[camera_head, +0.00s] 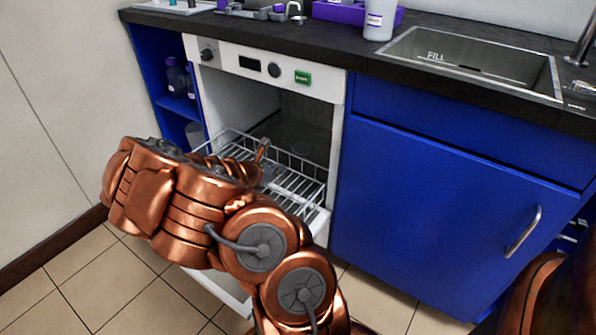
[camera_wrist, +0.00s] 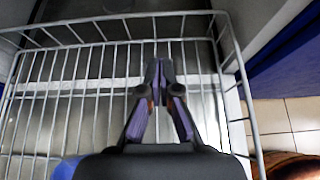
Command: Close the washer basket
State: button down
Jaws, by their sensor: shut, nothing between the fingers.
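The washer (camera_head: 270,80) is a white machine under the counter, with its front open. Its white wire basket (camera_head: 298,180) is pulled part way out through the opening, in front of the dark inside. The basket (camera_wrist: 85,42) fills most of the wrist view, with its wire rim along the back and right. My gripper (camera_wrist: 160,68) is shut and empty, and its fingertips are over the basket's wires. I cannot tell whether they touch the wires. In the head view my copper arm hides the basket's front and much of the gripper.
A blue cupboard (camera_head: 440,190) with a metal handle stands right of the washer. Blue shelves (camera_head: 177,105) with bottles are at its left. Above is a dark counter with a sink (camera_head: 480,62), a white container (camera_head: 380,20) and a purple tray (camera_head: 340,11). Tiled floor lies in front.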

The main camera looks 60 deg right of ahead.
jog(key=b, duration=0.4)
send_near(304, 161)
jog(key=f, duration=0.1)
jog(key=d+f, duration=0.1)
jog(key=f, duration=0.1)
jog(key=shift+s+d+f, duration=0.1)
jog(key=shift+d+f, duration=0.25)
jog(key=shift+d, duration=0.05)
jog(key=shift+d+b, duration=0.7)
jog(key=shift+d, duration=0.5)
jog(key=shift+d+r, duration=0.1)
jog(key=shift+d, duration=0.2)
jog(key=shift+d+r, duration=0.1)
jog(key=shift+d, duration=0.4)
jog(key=shift+d, duration=0.1)
